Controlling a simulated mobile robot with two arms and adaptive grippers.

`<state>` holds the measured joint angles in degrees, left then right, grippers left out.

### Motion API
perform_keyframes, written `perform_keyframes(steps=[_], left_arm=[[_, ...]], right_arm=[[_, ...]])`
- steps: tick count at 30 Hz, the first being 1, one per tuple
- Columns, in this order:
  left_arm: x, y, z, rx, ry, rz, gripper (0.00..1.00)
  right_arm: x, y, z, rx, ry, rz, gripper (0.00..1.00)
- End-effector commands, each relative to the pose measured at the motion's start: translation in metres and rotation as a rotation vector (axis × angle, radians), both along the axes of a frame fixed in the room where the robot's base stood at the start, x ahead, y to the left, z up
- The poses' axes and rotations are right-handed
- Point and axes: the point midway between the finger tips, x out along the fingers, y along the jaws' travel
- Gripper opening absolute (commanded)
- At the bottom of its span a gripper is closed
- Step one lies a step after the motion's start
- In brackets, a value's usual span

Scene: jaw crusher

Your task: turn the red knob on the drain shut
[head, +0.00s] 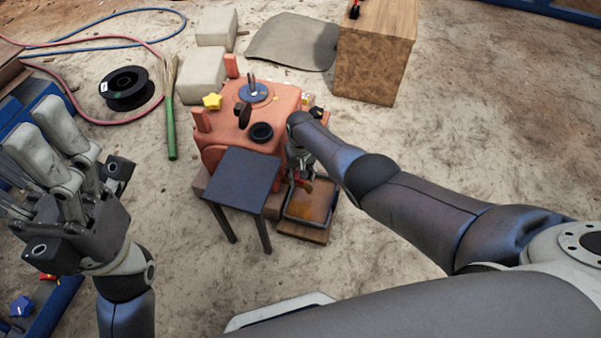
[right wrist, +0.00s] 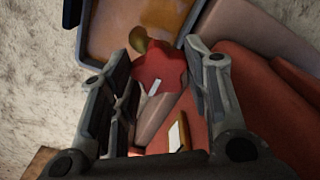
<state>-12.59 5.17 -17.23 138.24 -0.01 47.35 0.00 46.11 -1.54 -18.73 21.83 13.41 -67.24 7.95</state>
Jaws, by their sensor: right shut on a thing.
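The red lobed knob (right wrist: 160,66) with a white mark on its face shows in the right wrist view. My left gripper (head: 48,148) is open and empty at the left, far from the crusher.
A tray of brown liquid (head: 318,222) stands on a board below the right gripper. A dark small table (head: 242,180) stands in front of the crusher. A wooden block (head: 375,65), a black spool (head: 127,88) and a green-handled broom (head: 171,125) lie around.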

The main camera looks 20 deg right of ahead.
Motion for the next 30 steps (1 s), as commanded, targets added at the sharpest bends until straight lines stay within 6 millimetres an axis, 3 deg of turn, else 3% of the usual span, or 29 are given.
perform_keyframes(steps=[5, 6, 10, 22, 30], left_arm=[[0.001, 0.0, -0.001, 0.003, 0.003, 0.0, 0.66], [0.001, 0.0, -0.001, 0.003, 0.003, 0.0, 0.66], [0.001, 0.0, -0.001, 0.003, 0.004, 0.0, 0.66], [0.001, 0.001, 0.001, -0.005, -0.001, 0.004, 0.66], [0.001, 0.0, 0.001, -0.003, 0.0, 0.002, 0.66]], right_arm=[[0.0, 0.001, 0.0, 0.001, 0.001, 0.0, 0.2], [0.0, 0.001, 0.0, 0.001, 0.001, 0.0, 0.48], [0.0, 0.001, 0.0, 0.001, 0.001, 0.0, 0.65], [0.0, 0.0, 0.001, 0.0, -0.001, 0.001, 0.66], [0.001, 0.0, 0.015, 0.001, -0.002, 0.001, 0.66]])
